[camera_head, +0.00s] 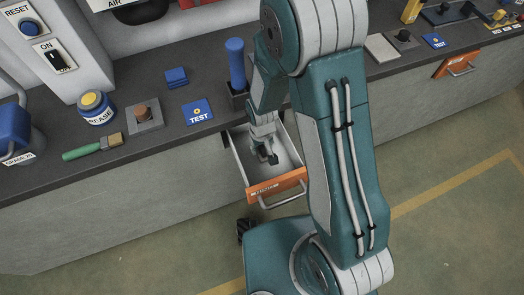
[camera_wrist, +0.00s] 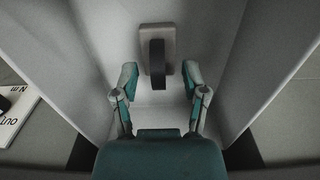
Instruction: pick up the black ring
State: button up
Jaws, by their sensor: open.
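The black ring (camera_wrist: 157,64) shows edge-on in the wrist view, upright against a small grey-beige block (camera_wrist: 157,31) inside the drawer. My gripper (camera_wrist: 159,78) is open, with one finger on each side of the ring's lower part. The fingers look apart from the ring, and nothing is held. In the head view my gripper (camera_head: 268,157) reaches down into the open drawer (camera_head: 241,166) with the orange front (camera_head: 277,188). The ring cannot be told clearly from my gripper there.
Pale drawer walls stand close on both sides of my gripper. Floor in front is clear.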

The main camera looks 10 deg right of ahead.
jog(key=shift+a, duration=0.2)
jog(key=shift+d, duration=0.1)
jog(key=c, duration=0.5)
jog(key=shift+d, duration=0.15)
grip_shut()
jog(key=shift+d, duration=0.1)
jog(key=shift+a+r, duration=0.1)
jog(key=shift+a, duration=0.1)
